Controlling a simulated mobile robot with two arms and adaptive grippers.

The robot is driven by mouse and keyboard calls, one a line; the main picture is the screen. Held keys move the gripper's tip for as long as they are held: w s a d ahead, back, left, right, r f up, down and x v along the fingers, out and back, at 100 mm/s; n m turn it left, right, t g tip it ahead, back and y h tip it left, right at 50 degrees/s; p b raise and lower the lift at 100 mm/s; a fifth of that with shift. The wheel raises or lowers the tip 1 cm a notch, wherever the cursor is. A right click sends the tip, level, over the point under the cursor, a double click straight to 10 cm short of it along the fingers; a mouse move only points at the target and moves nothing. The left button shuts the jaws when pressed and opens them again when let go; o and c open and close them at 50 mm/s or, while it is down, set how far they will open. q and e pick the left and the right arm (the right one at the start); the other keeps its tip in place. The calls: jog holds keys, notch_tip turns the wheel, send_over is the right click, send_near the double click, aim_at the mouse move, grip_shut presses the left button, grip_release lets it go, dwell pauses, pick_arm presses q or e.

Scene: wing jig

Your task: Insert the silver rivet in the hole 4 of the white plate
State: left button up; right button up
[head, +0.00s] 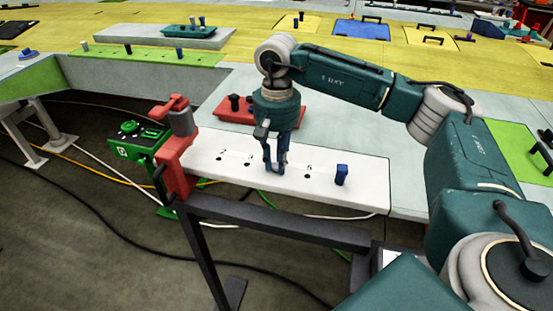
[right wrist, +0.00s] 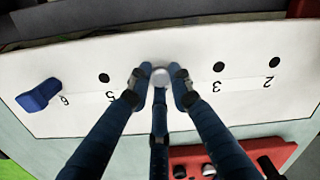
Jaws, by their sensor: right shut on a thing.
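The white plate (head: 370,195) lies flat at the near edge of the table, with a row of numbered dark holes. My right gripper (head: 275,168) points down over it between hole 3 (head: 247,164) and hole 5 (head: 307,176). In the right wrist view the silver rivet (right wrist: 160,76) shows as a round pale head between the fingertips (right wrist: 159,88), which are shut on it. It sits where hole 4 belongs in the row; hole 4 itself is hidden. I cannot tell whether the rivet's shank is in it. My left gripper is not in view.
A blue piece (head: 342,174) stands at hole 6. A red clamp (head: 178,150) and a green device (head: 135,140) are at the plate's left end. A red tray (head: 232,110) with dark pieces lies behind the gripper. Hole 2 (head: 219,158) is empty.

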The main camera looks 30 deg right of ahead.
jog(key=o, duration=1)
notch_tip(320, 180, up, 12)
jog(key=shift+r, duration=0.1)
notch_tip(320, 180, up, 7)
jog(key=p, duration=0.7)
